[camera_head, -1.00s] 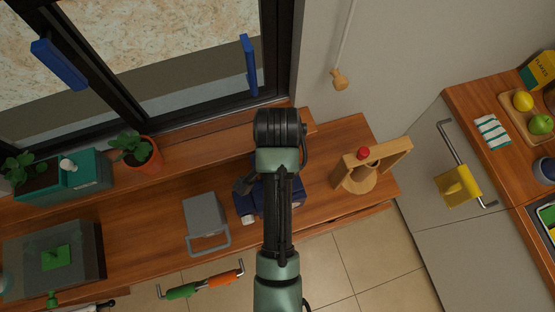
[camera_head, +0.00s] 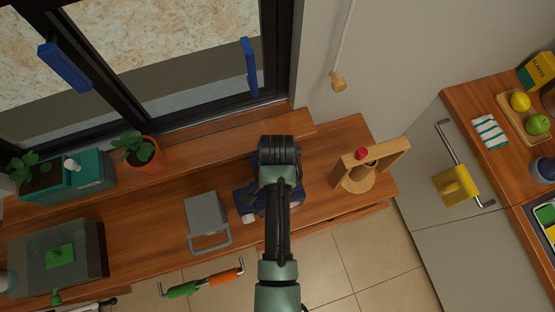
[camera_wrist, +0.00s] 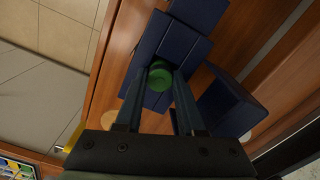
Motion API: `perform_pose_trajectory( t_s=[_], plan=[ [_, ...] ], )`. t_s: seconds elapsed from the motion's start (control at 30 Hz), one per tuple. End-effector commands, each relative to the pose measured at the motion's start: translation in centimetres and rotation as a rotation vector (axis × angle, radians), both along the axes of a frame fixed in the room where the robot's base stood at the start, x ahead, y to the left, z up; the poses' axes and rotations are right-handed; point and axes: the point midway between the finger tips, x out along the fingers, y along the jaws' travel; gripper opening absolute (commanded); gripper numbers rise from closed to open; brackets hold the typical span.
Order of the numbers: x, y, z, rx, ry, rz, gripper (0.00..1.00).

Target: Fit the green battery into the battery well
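The green battery (camera_wrist: 160,76) shows nearly end-on in the wrist view, between the two fingertips of my gripper (camera_wrist: 161,81). The fingers are close against both its sides and appear shut on it. Behind it is a dark blue block-like body (camera_wrist: 187,48) on the wooden counter; a blue flap or box part (camera_wrist: 228,103) is at its right. I cannot tell whether the battery touches the blue body, and no well opening is clear. In the head view the blue body (camera_head: 244,199) is partly hidden under my arm, which hides the gripper and battery.
On the counter (camera_head: 150,217), a grey box with a handle (camera_head: 205,215) stands left of the blue body. A wooden stand with a red knob (camera_head: 357,172) is at its right. A potted plant (camera_head: 143,155) and the window frame (camera_head: 210,115) are behind.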

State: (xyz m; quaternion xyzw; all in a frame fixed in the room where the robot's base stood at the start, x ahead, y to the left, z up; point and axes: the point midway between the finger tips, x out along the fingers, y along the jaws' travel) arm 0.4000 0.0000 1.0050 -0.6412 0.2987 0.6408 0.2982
Motion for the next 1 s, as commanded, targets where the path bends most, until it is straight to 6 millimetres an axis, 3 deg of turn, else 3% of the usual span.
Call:
perform_pose_trajectory(
  t_s=[0.03, 0.13, 0.57, 0.77, 1.0],
  plan=[
    [0.0, 0.0, 0.0, 0.000, 0.000, 0.000, 0.48],
    [0.0, 0.0, 0.0, 0.000, 0.000, 0.000, 0.66],
    [0.1, 0.0, 0.9, 0.000, -0.003, 0.000, 0.66],
    [0.2, 0.0, 4.2, 0.000, -0.006, 0.001, 0.66],
    [0.2, 0.0, 9.8, 0.000, -0.006, 0.001, 0.66]
  ],
)
